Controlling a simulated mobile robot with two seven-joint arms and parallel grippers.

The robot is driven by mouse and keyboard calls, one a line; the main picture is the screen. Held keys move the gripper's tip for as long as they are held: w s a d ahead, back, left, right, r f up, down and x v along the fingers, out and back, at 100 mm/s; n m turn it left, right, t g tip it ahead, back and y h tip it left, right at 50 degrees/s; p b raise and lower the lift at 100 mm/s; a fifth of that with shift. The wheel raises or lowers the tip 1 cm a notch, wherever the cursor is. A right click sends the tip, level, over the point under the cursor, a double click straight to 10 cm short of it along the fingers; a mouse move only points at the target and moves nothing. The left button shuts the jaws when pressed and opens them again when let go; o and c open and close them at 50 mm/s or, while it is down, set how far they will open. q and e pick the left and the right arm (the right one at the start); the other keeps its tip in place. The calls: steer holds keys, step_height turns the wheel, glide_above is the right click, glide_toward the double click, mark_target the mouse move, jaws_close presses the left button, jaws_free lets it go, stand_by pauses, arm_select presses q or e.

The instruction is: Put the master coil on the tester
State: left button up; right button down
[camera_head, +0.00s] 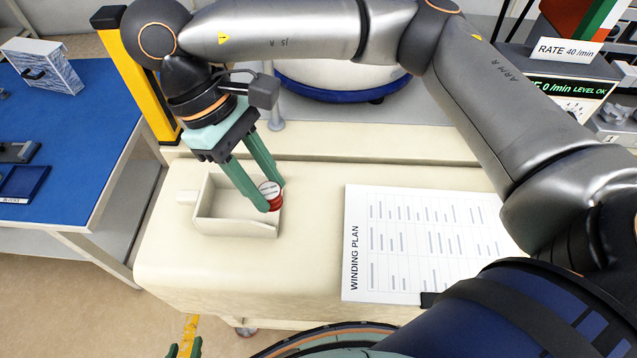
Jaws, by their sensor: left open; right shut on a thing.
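My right gripper (271,200) reaches down from the upper left of its arm and is shut on a small red coil with a white printed top (270,189). I take this to be the master coil. It is held at the right side of an open cream tray (206,205) on the cream bench; I cannot tell whether it touches the tray. My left gripper (186,348) shows only at the bottom edge, open, low in front of the bench and away from the coil. I cannot pick out the tester with certainty.
A winding plan sheet (415,245) lies on the cream bench (300,270). A blue-topped table (90,130) stands at left, with a grey box (42,65). A yellow post (140,80) and a blue-rimmed bowl (330,90) are behind. A rate display (560,90) is at upper right.

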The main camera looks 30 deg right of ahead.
steer(key=d+f+b, duration=0.1)
steer(key=d+f, duration=0.1)
steer(key=d+f+b, duration=0.1)
steer(key=d+f, duration=0.1)
steer(key=d+f+b, duration=0.1)
steer(key=d, duration=0.1)
steer(key=shift+w+d+f, duration=0.1)
steer(key=shift+w+f, duration=0.3)
steer(key=shift+w+d+f, duration=0.1)
steer(key=shift+d+f, duration=0.45)
steer(key=shift+d, duration=0.05)
steer(key=shift+d+f+b, duration=0.15)
steer(key=shift+f+b, duration=0.15)
steer(key=shift+f, duration=0.6)
steer(key=shift+d+f+b, duration=0.1)
steer(key=shift+f+b, duration=0.15)
steer(key=shift+f, duration=0.6)
steer(key=shift+f, duration=0.1)
steer(key=shift+f+b, duration=0.1)
steer(key=shift+b, duration=0.2)
steer(key=c, duration=0.5)
jaws_free()
